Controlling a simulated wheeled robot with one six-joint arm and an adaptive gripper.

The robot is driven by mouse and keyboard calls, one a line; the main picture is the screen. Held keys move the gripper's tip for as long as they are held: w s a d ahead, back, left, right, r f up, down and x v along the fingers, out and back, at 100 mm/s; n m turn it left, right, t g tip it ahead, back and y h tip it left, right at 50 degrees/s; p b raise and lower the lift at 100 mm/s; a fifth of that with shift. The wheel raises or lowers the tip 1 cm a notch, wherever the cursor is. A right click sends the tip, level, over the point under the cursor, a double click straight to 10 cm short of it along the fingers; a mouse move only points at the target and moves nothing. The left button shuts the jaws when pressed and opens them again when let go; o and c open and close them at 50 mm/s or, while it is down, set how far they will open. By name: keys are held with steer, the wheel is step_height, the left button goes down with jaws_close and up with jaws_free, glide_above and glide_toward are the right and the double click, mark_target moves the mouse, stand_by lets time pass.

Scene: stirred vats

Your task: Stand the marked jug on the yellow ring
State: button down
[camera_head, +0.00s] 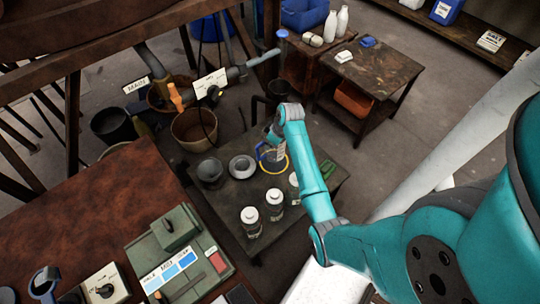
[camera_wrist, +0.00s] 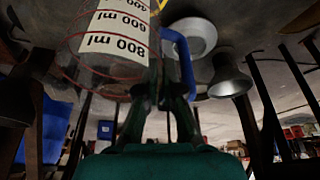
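The marked jug (camera_wrist: 118,35) is clear, with red lines, a white "ml" scale and a blue handle (camera_wrist: 185,65). It fills the upper left of the wrist view; in the head view it shows partly behind my arm (camera_head: 279,153). The yellow ring (camera_head: 287,165) lies on the dark low table, close around or beneath the jug's lower part; I cannot tell whether the jug touches the table. My gripper (camera_wrist: 162,95) has its dark green fingers at the jug's handle side. Whether they close on the handle is unclear.
On the low table (camera_head: 225,215) stand two white-capped bottles (camera_head: 251,221), a grey bowl-like dish (camera_head: 242,167) and a dark pot (camera_head: 209,171). A green item (camera_head: 327,168) lies at the right. A pipe and buckets (camera_head: 194,130) stand behind. A bench with a control box (camera_head: 178,262) is front left.

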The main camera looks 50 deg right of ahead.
mark_target(271, 151)
steer(key=shift+f, duration=3.3)
steer(key=c, duration=1.3)
jaws_free()
steer(key=v, duration=1.2)
